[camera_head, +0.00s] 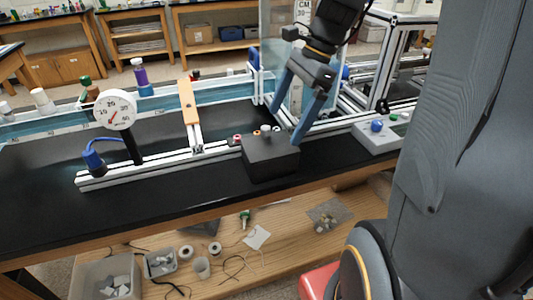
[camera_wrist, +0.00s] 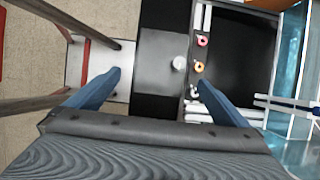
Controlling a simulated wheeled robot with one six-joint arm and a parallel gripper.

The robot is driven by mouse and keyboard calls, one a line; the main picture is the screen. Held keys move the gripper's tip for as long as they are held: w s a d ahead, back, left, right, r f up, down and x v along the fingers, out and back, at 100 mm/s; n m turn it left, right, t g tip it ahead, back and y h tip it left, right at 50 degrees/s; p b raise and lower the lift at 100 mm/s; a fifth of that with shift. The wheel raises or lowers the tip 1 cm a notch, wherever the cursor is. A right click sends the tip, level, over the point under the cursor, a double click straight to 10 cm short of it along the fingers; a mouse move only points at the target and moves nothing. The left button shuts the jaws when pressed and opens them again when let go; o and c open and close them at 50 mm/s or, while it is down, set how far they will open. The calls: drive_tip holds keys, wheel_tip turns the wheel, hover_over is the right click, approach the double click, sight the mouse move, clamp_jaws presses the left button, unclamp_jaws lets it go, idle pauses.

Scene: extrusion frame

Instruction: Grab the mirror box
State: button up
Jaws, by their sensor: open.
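A dark box (camera_head: 272,160) with a small pale knob on top stands on the black bench top, near its front edge; I take it for the mirror box. In the wrist view its grey top (camera_wrist: 156,62) lies between my two fingers, with the round knob at its right side. My gripper (camera_head: 286,124) points down with blue fingers spread, above and just behind the box in the head view. The gripper (camera_wrist: 159,77) is open with nothing held. I cannot tell the exact height of the fingertips over the box.
A white rail (camera_head: 150,166) with red and orange fittings runs beside the box. A round dial gauge (camera_head: 115,110) stands at left, and a grey control unit (camera_head: 376,136) with a blue knob at right. A clear-walled tank (camera_head: 60,130) is behind. A wooden shelf (camera_head: 300,232) holds small parts below.

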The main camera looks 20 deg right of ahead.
sight(271, 144)
drive_tip(key=x, duration=0.2)
drive_tip(key=p+x, duration=0.1)
drive_tip(key=x, duration=0.4)
drive_tip(key=shift+w+a, duration=0.1)
drive_tip(key=shift+a, duration=0.25)
drive_tip(key=c, duration=1.7)
drive_tip(key=shift+r, duration=0.2)
